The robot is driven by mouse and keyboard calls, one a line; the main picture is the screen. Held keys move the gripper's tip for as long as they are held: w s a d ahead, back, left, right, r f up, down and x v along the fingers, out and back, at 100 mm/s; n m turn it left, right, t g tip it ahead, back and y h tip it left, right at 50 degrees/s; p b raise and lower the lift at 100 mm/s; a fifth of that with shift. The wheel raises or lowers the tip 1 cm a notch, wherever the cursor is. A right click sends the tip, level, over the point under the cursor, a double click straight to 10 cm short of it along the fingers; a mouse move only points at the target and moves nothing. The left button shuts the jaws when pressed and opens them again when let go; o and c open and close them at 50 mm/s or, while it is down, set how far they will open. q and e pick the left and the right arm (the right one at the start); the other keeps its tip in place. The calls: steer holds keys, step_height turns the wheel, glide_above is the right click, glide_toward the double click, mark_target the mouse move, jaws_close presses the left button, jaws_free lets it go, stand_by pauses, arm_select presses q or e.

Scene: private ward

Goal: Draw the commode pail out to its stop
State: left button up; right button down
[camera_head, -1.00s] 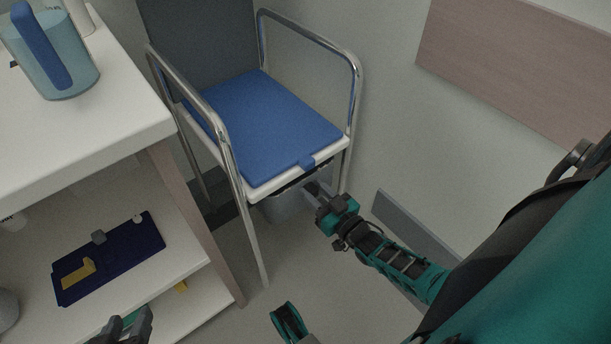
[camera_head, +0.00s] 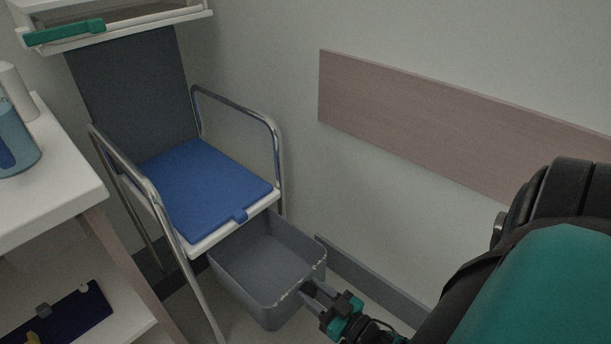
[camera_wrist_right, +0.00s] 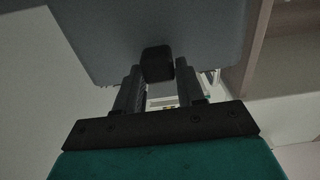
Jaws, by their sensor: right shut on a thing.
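The grey commode pail (camera_head: 262,262) is drawn well out from under the blue commode seat (camera_head: 203,190) in the head view, and its open inside looks empty. Its back end is hidden under the seat. My right gripper (camera_head: 312,291) is at the pail's front wall, shut on its handle. In the right wrist view the right gripper (camera_wrist_right: 158,88) has its two fingers on either side of the dark handle block (camera_wrist_right: 157,63), below the pail's grey wall (camera_wrist_right: 150,25). My left gripper is not in view.
The commode's chrome armrests (camera_head: 240,101) stand on both sides of the seat. A white shelf unit (camera_head: 60,200) with a blue jug (camera_head: 14,140) is at the left. A wooden wall panel (camera_head: 450,130) and grey skirting (camera_head: 375,277) run along the right wall.

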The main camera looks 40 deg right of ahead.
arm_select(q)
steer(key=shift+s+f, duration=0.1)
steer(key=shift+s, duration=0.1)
arm_select(e)
steer(key=shift+s+f, duration=0.1)
steer(key=shift+s, duration=0.5)
steer(key=c, duration=0.8)
jaws_free()
steer(key=shift+o, duration=0.2)
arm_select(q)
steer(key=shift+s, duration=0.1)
